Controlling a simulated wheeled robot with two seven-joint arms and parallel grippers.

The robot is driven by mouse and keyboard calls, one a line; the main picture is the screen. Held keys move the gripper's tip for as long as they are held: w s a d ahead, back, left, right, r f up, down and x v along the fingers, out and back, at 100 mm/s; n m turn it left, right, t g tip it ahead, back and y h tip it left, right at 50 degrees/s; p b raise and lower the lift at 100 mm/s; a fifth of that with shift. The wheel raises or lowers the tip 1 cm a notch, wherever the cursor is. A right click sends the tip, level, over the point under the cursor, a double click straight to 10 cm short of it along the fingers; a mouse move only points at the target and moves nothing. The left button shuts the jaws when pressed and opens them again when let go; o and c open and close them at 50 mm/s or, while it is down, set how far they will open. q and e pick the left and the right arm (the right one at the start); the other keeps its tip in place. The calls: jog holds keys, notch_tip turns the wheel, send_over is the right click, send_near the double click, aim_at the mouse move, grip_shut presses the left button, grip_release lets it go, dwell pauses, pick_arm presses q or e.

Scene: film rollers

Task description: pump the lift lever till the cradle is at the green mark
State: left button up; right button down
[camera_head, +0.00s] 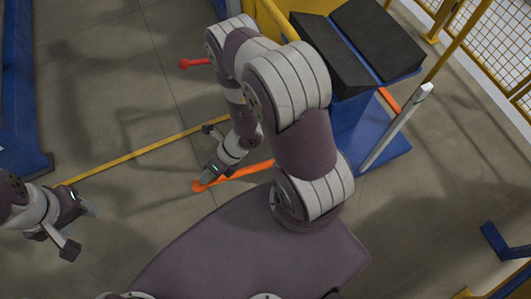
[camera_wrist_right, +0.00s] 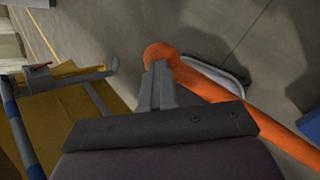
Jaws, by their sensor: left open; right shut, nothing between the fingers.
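The orange lift lever (camera_head: 243,172) slants low over the floor, its rounded end at the left. My right gripper (camera_head: 207,178) is at that end, pointing down. In the right wrist view the shut, empty fingers (camera_wrist_right: 158,84) overlap the lever's knob (camera_wrist_right: 163,52); I cannot tell whether they touch it. The cradle (camera_head: 375,38) is two black sloped blocks on a blue lift. An orange piece (camera_head: 388,99) shows below the cradle's edge. My left gripper (camera_head: 82,226) is open and empty at far left.
A red knobbed handle (camera_head: 193,63) sticks out left of my right arm. Yellow rails (camera_head: 455,42) and a mesh fence (camera_head: 498,45) stand at the upper right. Blue frames (camera_head: 20,100) stand at the left. A yellow line crosses the open floor (camera_head: 110,110).

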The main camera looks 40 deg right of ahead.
jog(key=f+b, duration=0.1)
jog(key=f, duration=0.1)
jog(key=f+b, duration=0.1)
jog(key=f, duration=0.1)
jog(key=shift+a, duration=0.4)
pick_arm(q)
notch_tip(320, 180, up, 13)
jog(key=p, duration=1.6)
pick_arm(e)
jog(key=s+d+r, duration=0.1)
jog(key=d+r, duration=0.3)
jog(key=r, duration=0.4)
jog(key=s+d+r, duration=0.1)
jog(key=d+r, duration=0.3)
jog(key=r, duration=0.5)
jog(key=shift+d+r, duration=0.15)
jog(key=shift+r, duration=0.05)
pick_arm(q)
jog(key=shift+f, duration=0.15)
pick_arm(e)
jog(key=shift+w+f, duration=0.15)
pick_arm(q)
notch_tip(320, 180, down, 5)
jog(key=b, duration=0.4)
jog(key=shift+w+b, duration=0.1)
jog(key=shift+b, duration=0.3)
pick_arm(e)
jog(key=s+x, duration=0.1)
jog(key=x, duration=0.5)
jog(key=shift+w+f, duration=0.4)
